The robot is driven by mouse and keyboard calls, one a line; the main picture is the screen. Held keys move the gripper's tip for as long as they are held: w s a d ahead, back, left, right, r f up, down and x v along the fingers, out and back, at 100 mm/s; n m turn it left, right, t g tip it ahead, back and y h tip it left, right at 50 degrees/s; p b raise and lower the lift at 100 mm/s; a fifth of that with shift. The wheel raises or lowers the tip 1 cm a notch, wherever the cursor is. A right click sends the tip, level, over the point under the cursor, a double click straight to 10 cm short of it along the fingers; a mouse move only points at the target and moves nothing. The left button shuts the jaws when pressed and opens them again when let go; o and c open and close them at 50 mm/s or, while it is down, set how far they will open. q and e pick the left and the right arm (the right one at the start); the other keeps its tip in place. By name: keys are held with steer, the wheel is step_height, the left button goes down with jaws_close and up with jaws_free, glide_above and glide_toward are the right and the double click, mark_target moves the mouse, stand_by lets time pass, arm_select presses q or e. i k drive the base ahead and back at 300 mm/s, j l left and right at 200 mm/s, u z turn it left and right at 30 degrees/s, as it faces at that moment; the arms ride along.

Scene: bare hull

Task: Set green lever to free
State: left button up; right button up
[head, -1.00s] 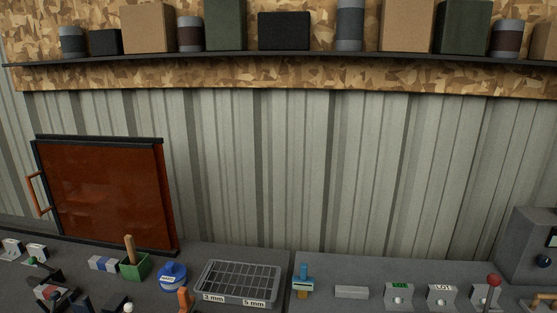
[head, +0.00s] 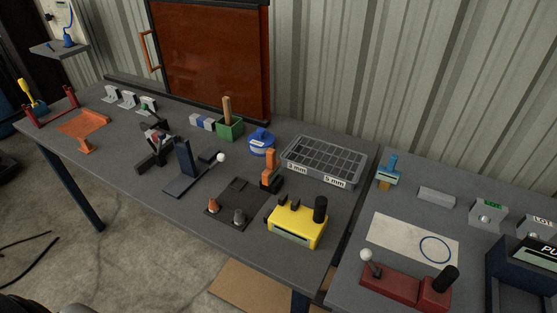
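A row of three small light-grey blocks stands at the back left of the left table. The rightmost block (head: 148,102) carries a small green part, which looks like the green lever (head: 145,107). It is too small to tell which way the lever points or to read any label. A black clamp-like device (head: 154,140) stands just in front of it. Neither of my grippers shows in the head view.
A dark red panel (head: 210,60) stands behind. Nearby are an orange tray (head: 83,123), a green box (head: 230,129), a blue container (head: 262,143), a compartment tray (head: 323,160) and a yellow device (head: 297,225). Bare tabletop shows between the orange tray and black device.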

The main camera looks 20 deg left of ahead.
mark_target(144, 107)
steer(key=u, duration=1.55)
steer(key=i+j+z, duration=0.15)
steer(key=z, duration=0.25)
steer(key=i+j+z, duration=0.1)
steer(key=j+z, duration=0.35)
steer(key=l, duration=0.1)
